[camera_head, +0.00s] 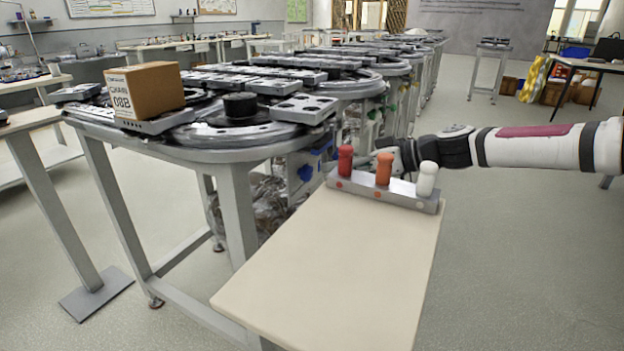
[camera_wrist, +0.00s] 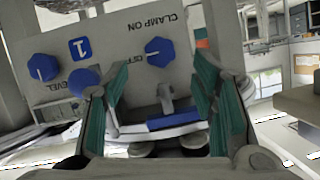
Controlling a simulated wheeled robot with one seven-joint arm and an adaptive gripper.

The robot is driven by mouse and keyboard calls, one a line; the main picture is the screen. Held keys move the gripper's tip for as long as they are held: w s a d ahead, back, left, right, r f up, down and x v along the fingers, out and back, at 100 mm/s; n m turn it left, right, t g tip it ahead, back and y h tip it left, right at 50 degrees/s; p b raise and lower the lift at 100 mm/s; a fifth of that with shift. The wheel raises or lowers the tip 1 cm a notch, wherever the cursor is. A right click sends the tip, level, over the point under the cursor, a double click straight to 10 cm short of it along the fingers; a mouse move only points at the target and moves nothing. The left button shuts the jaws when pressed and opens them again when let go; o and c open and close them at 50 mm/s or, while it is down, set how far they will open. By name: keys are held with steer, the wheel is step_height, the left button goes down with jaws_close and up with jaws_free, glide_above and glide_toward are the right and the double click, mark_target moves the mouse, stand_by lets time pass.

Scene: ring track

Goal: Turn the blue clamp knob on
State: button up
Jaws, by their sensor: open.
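In the wrist view, a grey panel (camera_wrist: 120,40) carries several blue knobs. The blue clamp knob (camera_wrist: 159,50) is by the printed words "CLAMP ON", with a white pointer mark on its left side. My gripper (camera_wrist: 160,72) is open, its teal-padded fingers to either side of and below this knob in the picture; nothing shows between the pads at the knob. I cannot tell how far the knob is from the fingertips. In the head view my gripper (camera_head: 403,155) is partly hidden behind the orange and white handles; blue parts (camera_head: 305,172) show under the track.
Another blue knob (camera_wrist: 42,67) and a lower one (camera_wrist: 84,81) sit left on the panel. A grey bar with red (camera_head: 345,160), orange (camera_head: 384,168) and white (camera_head: 427,178) handles stands on a beige board (camera_head: 330,270). A cardboard box (camera_head: 150,90) rides the track.

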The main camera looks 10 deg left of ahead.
mark_target(311, 174)
steer(key=b+x, duration=0.1)
steer(key=x, duration=0.6)
steer(key=shift+b, duration=0.35)
steer(key=shift+c, duration=0.4)
steer(key=c, duration=1.1)
